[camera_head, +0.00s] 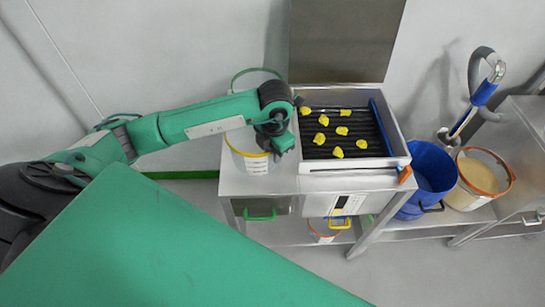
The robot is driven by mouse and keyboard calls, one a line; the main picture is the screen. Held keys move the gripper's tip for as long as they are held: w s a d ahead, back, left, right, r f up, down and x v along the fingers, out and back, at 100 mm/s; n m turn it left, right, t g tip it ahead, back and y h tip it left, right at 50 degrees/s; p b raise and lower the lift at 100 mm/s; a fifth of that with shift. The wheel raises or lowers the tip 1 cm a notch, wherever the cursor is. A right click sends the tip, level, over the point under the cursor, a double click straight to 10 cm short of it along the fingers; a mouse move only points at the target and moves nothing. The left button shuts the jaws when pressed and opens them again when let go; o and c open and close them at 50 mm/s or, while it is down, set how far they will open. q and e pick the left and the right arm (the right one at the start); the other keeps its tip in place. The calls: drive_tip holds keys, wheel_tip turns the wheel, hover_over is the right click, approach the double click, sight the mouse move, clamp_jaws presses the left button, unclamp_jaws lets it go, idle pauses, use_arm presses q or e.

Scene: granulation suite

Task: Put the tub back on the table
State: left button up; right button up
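A white tub (250,160) with a yellow band stands upright on the left end of the steel table (282,182), or very close above it; I cannot tell whether its base touches. My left arm passes over it and hides part of its rim. My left gripper (277,150) points down at the tub's right edge, beside the tray machine. Its fingers are small and dark here, and I cannot tell whether they are open or shut on the rim. My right gripper is not in view.
A steel tray (348,170) with yellow lumps on a dark grid, its lid raised, stands right of the tub. A blue bucket (427,170) and an orange-rimmed tub of beige powder (479,184) stand further right. Another tub (323,231) is on the lower shelf.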

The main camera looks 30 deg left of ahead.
use_arm(q)
wheel_tip(320, 180, up, 9)
drive_tip(key=b, duration=0.1)
drive_tip(key=shift+d+b, duration=0.2)
drive_tip(key=shift+b, duration=0.15)
drive_tip(key=shift+f, duration=0.1)
drive_tip(key=shift+s, duration=0.1)
